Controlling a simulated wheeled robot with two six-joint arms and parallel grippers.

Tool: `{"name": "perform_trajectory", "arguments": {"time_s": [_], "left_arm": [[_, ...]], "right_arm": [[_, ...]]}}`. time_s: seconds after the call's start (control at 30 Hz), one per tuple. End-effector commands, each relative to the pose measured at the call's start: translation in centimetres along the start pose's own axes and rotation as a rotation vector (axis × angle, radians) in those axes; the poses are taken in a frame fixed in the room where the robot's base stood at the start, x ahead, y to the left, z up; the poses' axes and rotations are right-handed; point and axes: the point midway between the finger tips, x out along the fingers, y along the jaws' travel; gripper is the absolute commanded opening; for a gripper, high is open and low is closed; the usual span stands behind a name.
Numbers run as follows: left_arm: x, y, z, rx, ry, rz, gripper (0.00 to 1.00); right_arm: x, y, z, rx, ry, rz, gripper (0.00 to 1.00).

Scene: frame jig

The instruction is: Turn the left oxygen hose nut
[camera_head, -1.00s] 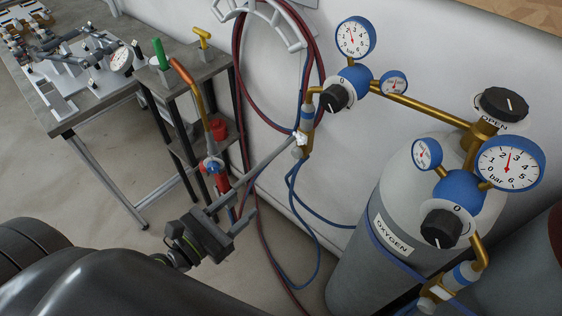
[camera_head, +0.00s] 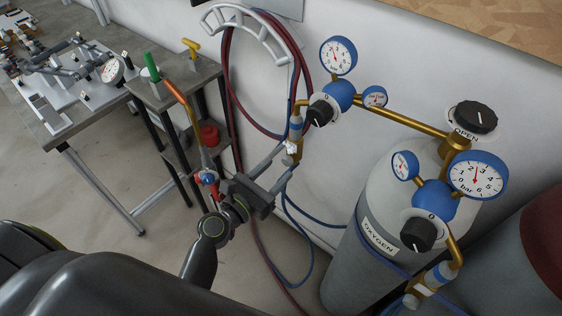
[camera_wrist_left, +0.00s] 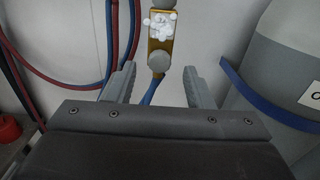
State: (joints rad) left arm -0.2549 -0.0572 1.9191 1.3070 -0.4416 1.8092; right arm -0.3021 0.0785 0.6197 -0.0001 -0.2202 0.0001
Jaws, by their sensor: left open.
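The left hose fitting is a blue and brass piece (camera_head: 295,133) hanging below the left regulator, with a white lobed part (camera_head: 291,149) on it. In the left wrist view the white lobed part (camera_wrist_left: 160,23) sits on the brass body, with a grey round end (camera_wrist_left: 158,62) below it. I cannot tell which part is the nut. My left gripper (camera_head: 275,166) is open just below and in front of the fitting. In the left wrist view its fingers (camera_wrist_left: 159,76) stand on either side of the grey end, apart from it. My right gripper is not in view.
A blue hose (camera_head: 308,255) and red hoses (camera_head: 229,90) hang along the wall. The grey oxygen cylinder (camera_head: 346,262) stands to the right with a second regulator (camera_head: 434,200). A small shelf stand (camera_head: 189,78) holding a torch (camera_head: 181,95) is on the left.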

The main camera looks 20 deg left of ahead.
Motion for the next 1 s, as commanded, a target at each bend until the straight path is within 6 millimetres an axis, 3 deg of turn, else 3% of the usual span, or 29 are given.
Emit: {"name": "perform_trajectory", "arguments": {"time_s": [0.23,0.6,0.9,1.0], "left_arm": [[2.7,0.0,0.0,0.000,-0.001,0.001,0.47],[3.0,0.0,0.0,0.000,0.000,0.001,0.46],[3.0,0.0,0.0,0.000,0.000,0.001,0.07],[3.0,0.0,0.0,0.001,0.000,0.001,0.03]], "right_arm": [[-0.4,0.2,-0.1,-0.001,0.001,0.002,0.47],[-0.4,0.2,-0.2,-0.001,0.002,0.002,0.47],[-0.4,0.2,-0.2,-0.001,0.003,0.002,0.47],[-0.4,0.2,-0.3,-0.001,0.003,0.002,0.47]]}}
